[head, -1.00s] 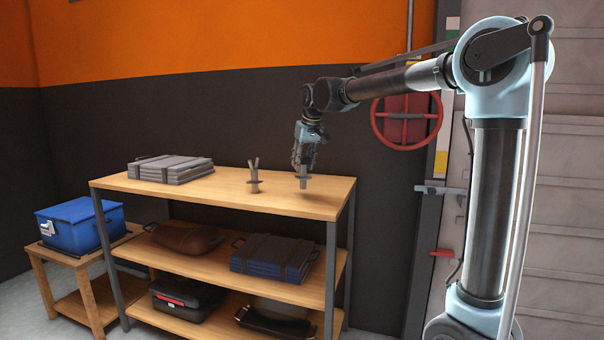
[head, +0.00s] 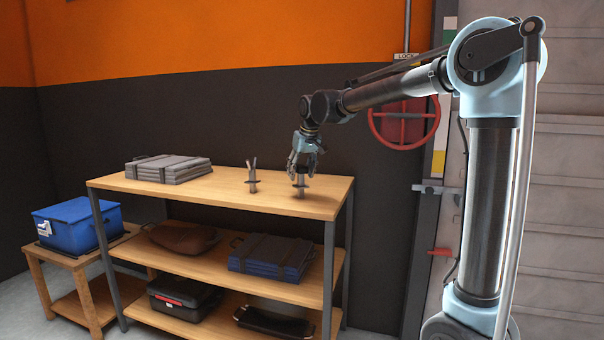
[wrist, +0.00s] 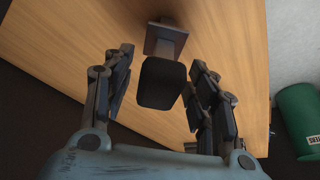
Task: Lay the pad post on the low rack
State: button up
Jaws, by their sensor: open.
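The pad post (head: 300,190) stands upright near the right end of the top board of a wooden shelf unit (head: 225,190). In the wrist view its dark flat pad (wrist: 162,84) faces me, with a grey stem and square foot beyond it. My gripper (head: 303,168) is open above and around the top of the post. In the wrist view its fingers lie on both sides of the pad, with visible gaps. I cannot tell for sure which piece is the low rack; a low wooden stand (head: 88,291) is at the left.
A forked post (head: 252,182) stands just left of the pad post. Grey stacked pieces (head: 168,169) lie at the board's left. Lower shelves hold a brown bag (head: 180,239), a blue bundle (head: 270,256) and black cases. A blue box (head: 76,224) covers much of the low stand's top.

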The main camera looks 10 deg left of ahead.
jog(key=shift+r, duration=0.15)
jog(key=v, duration=1.2)
jog(key=s+d+f+m, duration=0.1)
jog(key=d+f, duration=0.2)
jog(key=d, duration=0.5)
jog(key=s+d+f+m, duration=0.1)
jog(key=s+d+f, duration=0.15)
jog(key=d, duration=0.45)
jog(key=s+d+f+m+h, duration=0.1)
jog(key=s+d+f+m, duration=0.1)
jog(key=s+d+f, duration=0.65)
jog(key=s+d+f+m+h, duration=0.1)
jog(key=s+d+f+m, duration=0.1)
jog(key=s+d+f, duration=0.65)
jog(key=s+d+f+m, duration=0.1)
jog(key=s+d+f, duration=0.2)
jog(key=d+f, duration=0.2)
jog(key=s+d+f+m+g, duration=0.1)
jog(key=s+d+f, duration=0.3)
jog(key=f, duration=0.4)
jog(key=shift+s+d+h, duration=0.2)
jog(key=shift+d+h, duration=0.2)
jog(key=shift+d, duration=0.2)
jog(key=shift+f, duration=0.1)
